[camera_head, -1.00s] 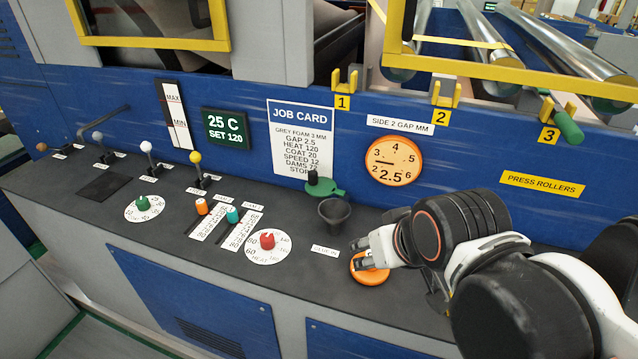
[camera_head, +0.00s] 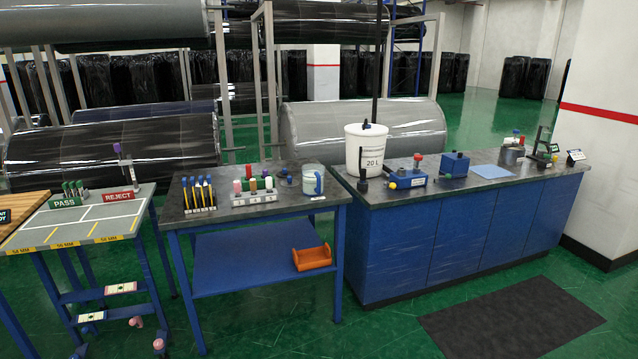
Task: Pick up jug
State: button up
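A pale jug (camera_head: 309,176) with a blue handle stands upright near the right end of a dark-topped blue table (camera_head: 262,213). A small label lies on the table edge just in front of it. What is inside the jug is too small to tell. My gripper is not in view, so its state does not show.
A white 20 L bucket (camera_head: 366,150) stands on the blue cabinet bench (camera_head: 400,235) to the right. Green floor (camera_head: 260,330) is open in front.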

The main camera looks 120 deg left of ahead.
aim_at(312, 173)
jog(key=u, duration=3.8)
jog(key=i+j+z, duration=0.1)
jog(key=i, duration=0.5)
jog(key=i+j+z, duration=0.1)
jog(key=i+j, duration=0.25)
jog(key=i, duration=0.25)
jog(key=i+j, duration=0.25)
jog(key=i, duration=0.35)
jog(key=i+j+z, duration=0.15)
jog(key=i+j, duration=0.15)
jog(key=i, duration=0.3)
jog(key=i+j+z, duration=0.1)
jog(key=i+j, duration=0.25)
jog(key=i, duration=0.2)
jog(key=i+j+z, duration=0.1)
jog(key=i+j, duration=0.3)
jog(key=i, duration=0.2)
